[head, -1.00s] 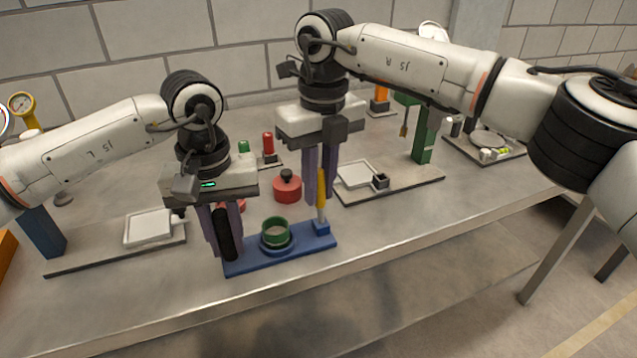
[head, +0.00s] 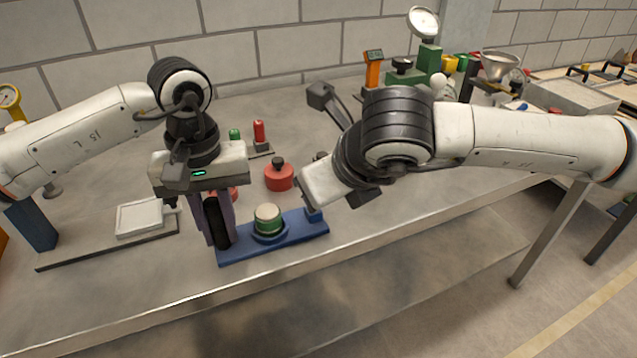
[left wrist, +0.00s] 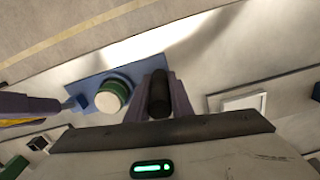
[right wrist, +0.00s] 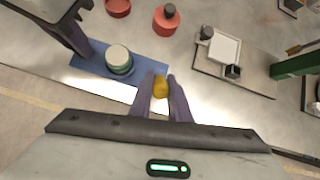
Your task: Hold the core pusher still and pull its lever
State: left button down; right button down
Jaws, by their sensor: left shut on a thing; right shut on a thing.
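The core pusher (head: 290,234) is a blue base on the table. On it stands a green ring (head: 267,226) with a pale core (head: 267,211) showing above its rim. My left gripper (head: 216,235) is shut on the black upright handle (left wrist: 158,100) at the base's left end. My right gripper (right wrist: 159,88) is shut on the yellow lever (right wrist: 161,86) at the other end. In the head view, my right wrist hides the lever and those fingers. The lever's yellow also shows between the fingers at the left edge of the left wrist view.
A red lidded pot (head: 279,178) stands just behind the pusher. A board with a white tray (head: 139,217) lies to the left. Small green and red pieces (head: 258,132) stand farther back. The table's front edge runs close before the pusher.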

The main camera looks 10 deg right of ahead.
pick_arm(q)
jog(key=shift+r, duration=0.1)
pick_arm(e)
jog(key=shift+s+d+f+t, duration=0.2)
jog(key=shift+s+f+t, duration=0.3)
jog(key=shift+t, duration=0.2)
jog(key=c, duration=1.6)
grip_release()
jog(key=shift+c, duration=0.2)
jog(key=shift+r, duration=0.1)
jog(key=v, duration=1.2)
jog(key=shift+d, duration=0.2)
pick_arm(q)
jog(key=c, duration=1.5)
grip_release()
